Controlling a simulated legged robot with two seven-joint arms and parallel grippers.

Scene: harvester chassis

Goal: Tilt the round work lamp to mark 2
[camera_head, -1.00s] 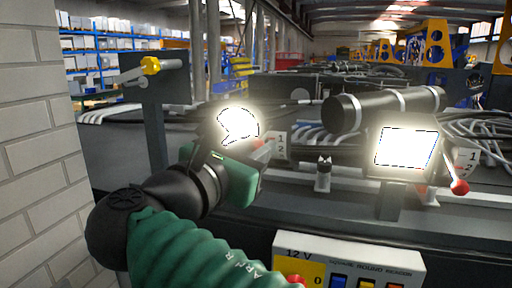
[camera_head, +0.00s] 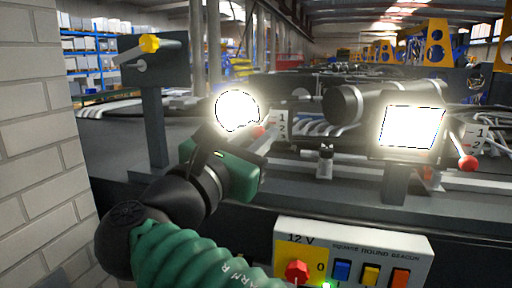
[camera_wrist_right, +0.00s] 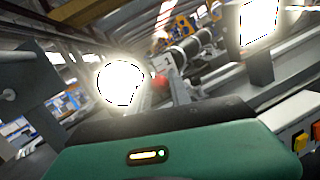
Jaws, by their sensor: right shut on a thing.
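The round work lamp (camera_head: 237,111) is lit and glares white left of centre in the head view; it also glows in the right wrist view (camera_wrist_right: 120,83). A red knob (camera_head: 258,131) shows at its right, beside a plate marked 1 and 2 (camera_head: 281,122). I cannot read which mark the lamp stands at. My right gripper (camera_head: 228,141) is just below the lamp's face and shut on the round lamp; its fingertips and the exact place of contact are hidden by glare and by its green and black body. My left gripper is out of view.
A lit square lamp (camera_head: 411,127) with a red-balled lever (camera_head: 467,163) stands at the right. A 12 V switch panel (camera_head: 350,251) is at the front. A post with a yellow knob (camera_head: 149,43) stands at the left, near a brick wall (camera_head: 35,150).

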